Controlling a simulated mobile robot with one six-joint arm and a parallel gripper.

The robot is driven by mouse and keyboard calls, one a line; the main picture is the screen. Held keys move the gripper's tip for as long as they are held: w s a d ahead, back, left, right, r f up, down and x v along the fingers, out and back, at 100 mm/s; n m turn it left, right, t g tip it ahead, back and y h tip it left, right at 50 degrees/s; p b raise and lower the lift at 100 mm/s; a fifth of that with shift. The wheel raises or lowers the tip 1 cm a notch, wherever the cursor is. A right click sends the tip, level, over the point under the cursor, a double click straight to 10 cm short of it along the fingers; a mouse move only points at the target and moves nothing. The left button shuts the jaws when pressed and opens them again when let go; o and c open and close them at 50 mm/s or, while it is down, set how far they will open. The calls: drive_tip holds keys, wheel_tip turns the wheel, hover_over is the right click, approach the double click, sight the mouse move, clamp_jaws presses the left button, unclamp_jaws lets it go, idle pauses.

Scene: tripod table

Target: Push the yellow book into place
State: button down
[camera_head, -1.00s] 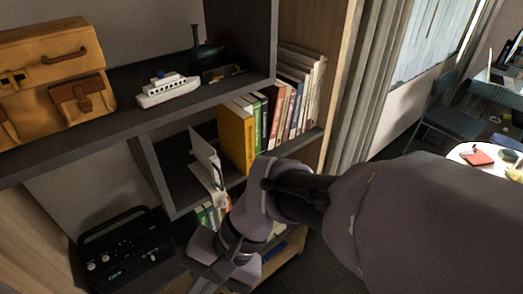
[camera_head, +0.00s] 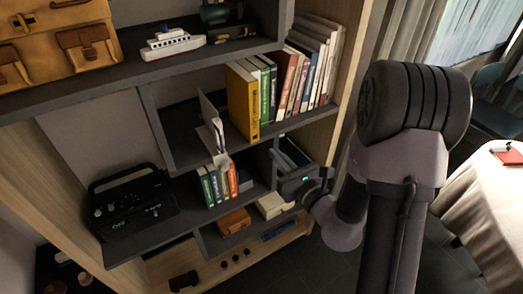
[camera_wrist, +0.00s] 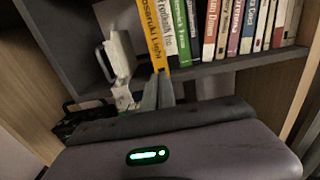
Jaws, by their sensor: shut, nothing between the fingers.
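The yellow book (camera_head: 253,112) stands upright at the left end of a row of books on the middle shelf. Its spine sits slightly forward of the neighbouring green book (camera_head: 263,95). In the wrist view the yellow book (camera_wrist: 155,36) rises just beyond my fingertips, its lower end close to them. My gripper (camera_head: 277,158) is below and to the right of the book in the head view, in front of the shelving. In the wrist view its fingers (camera_wrist: 158,88) are together and empty. I cannot tell whether they touch the book.
A white object (camera_head: 214,135) stands left of the yellow book near the shelf edge. The dark shelf edge (camera_wrist: 225,66) runs below the books. A black radio (camera_head: 130,203) and more books (camera_head: 218,184) are lower down. A toy boat (camera_head: 173,43) stands above.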

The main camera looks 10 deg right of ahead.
sight(255, 132)
drive_tip(key=x, duration=0.9)
drive_tip(key=shift+s, duration=0.1)
drive_tip(key=shift+w+p, duration=0.2)
drive_tip(key=shift+p, duration=0.1)
drive_tip(key=p+x, duration=0.1)
drive_tip(key=x, duration=0.4)
drive_tip(key=shift+a, duration=0.1)
